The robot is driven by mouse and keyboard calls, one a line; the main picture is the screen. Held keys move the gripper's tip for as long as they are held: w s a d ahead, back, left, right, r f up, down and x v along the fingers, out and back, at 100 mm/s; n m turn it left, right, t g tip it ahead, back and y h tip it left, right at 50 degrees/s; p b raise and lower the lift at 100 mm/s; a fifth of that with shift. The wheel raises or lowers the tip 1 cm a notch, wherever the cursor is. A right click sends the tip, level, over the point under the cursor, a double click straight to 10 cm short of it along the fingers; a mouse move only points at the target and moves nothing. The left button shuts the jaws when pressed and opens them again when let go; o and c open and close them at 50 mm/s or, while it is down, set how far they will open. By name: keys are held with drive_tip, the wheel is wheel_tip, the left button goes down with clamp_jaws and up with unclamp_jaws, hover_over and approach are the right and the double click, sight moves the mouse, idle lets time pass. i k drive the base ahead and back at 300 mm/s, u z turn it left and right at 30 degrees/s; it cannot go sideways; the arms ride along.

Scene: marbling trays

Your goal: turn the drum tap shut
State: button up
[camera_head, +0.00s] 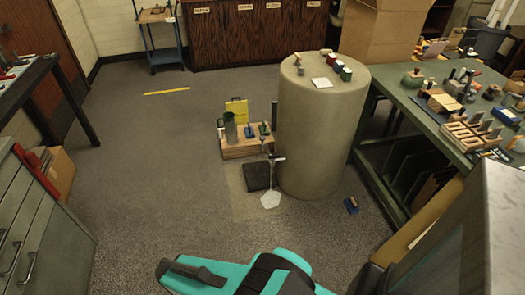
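A large grey-beige drum (318,140) stands upright on the carpet right of centre. A small dark tap (274,159) sticks out low on its left front side. The tap is too small here to tell how its handle is turned. Below it, a pale patch (270,199) lies on the floor, and a dark flat square (257,177) is just left of it. Teal and black parts of my arm fill the bottom middle of the view, well short of the drum. My gripper's fingers cannot be made out.
A low wooden tray (242,148) with cups and small items sits left of the drum. A green table (415,95) with tools stands close on the right. Open carpet (150,150) spreads to the left.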

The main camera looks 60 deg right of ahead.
sight(274, 156)
drive_tip(key=z, duration=0.1)
drive_tip(key=i, duration=1.25)
drive_tip(key=z, duration=0.35)
